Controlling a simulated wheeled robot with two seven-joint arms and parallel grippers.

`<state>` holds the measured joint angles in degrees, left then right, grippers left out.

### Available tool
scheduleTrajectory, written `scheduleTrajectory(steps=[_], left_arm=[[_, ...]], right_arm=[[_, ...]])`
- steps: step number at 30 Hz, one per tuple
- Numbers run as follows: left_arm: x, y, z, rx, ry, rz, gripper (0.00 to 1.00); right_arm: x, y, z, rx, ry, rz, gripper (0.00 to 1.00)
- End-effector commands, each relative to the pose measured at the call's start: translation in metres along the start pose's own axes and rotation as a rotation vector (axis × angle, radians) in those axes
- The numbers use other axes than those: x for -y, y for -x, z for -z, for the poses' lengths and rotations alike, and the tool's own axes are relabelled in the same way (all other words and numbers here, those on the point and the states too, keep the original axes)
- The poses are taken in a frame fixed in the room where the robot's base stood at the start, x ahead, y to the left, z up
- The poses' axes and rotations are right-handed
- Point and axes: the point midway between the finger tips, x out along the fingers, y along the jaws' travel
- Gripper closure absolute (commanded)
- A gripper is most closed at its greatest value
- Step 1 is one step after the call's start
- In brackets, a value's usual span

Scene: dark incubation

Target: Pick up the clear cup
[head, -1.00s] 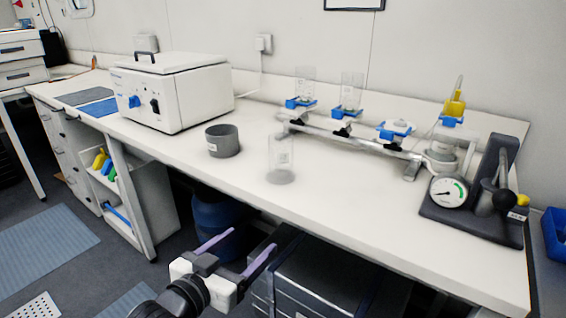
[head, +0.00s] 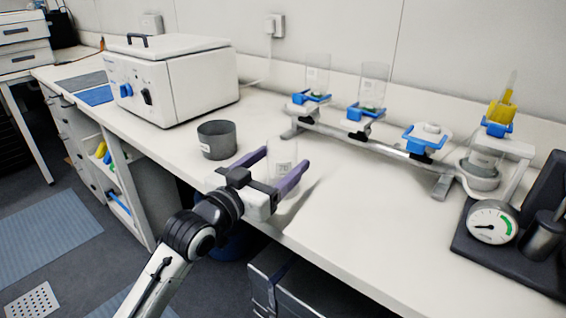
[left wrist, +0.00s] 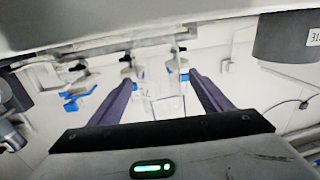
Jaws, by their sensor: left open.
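The clear cup (head: 286,150) stands upright on the white bench, near its front edge. My left gripper (head: 282,162) is open at bench height, its two purple fingers on either side of the cup. The lower part of the cup is partly hidden by the gripper. In the left wrist view, the picture is upside down and the cup (left wrist: 163,98) shows faintly between the spread fingers. I cannot tell whether a finger touches it. My right gripper is out of view.
A grey pot (head: 217,141) stands just left of the cup. A white box-shaped device (head: 180,85) is behind it. A metal rail (head: 375,140) with blue clamps and clear vessels runs behind and right. A pressure gauge (head: 493,222) stands at the right. The bench right of the cup is clear.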

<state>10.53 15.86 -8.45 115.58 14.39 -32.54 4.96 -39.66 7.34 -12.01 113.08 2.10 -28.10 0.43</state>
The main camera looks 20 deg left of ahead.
Motion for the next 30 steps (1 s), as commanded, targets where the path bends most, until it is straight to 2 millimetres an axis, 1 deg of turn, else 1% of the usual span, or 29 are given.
scheduleTrajectory(steps=[4, 9, 12, 15, 21, 28, 29, 30], left_arm=[[0.0, -0.012, -0.001, -0.001, 0.002, 0.0, 0.28], [-0.002, -0.039, -0.003, -0.001, 0.001, 0.0, 0.28], [-0.001, -0.05, -0.003, -0.001, 0.0, 0.001, 0.28], [-0.001, -0.055, -0.003, -0.001, 0.0, 0.001, 0.28], [-0.001, -0.055, -0.003, 0.0, 0.0, 0.001, 0.28], [-0.001, -0.054, -0.003, 0.0, 0.0, 0.001, 0.67], [-0.001, -0.054, -0.003, 0.0, 0.0, 0.001, 0.72], [-0.001, -0.054, -0.003, -0.001, 0.0, 0.001, 0.74]], right_arm=[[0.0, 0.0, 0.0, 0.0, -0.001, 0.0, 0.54], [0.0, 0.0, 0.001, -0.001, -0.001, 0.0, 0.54], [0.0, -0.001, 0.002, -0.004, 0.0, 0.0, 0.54], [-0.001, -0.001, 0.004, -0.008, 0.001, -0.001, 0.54], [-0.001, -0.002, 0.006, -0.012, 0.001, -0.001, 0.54], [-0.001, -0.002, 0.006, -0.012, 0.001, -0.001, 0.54], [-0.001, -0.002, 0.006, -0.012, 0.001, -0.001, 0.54], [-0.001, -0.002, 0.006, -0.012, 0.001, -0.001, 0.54]])
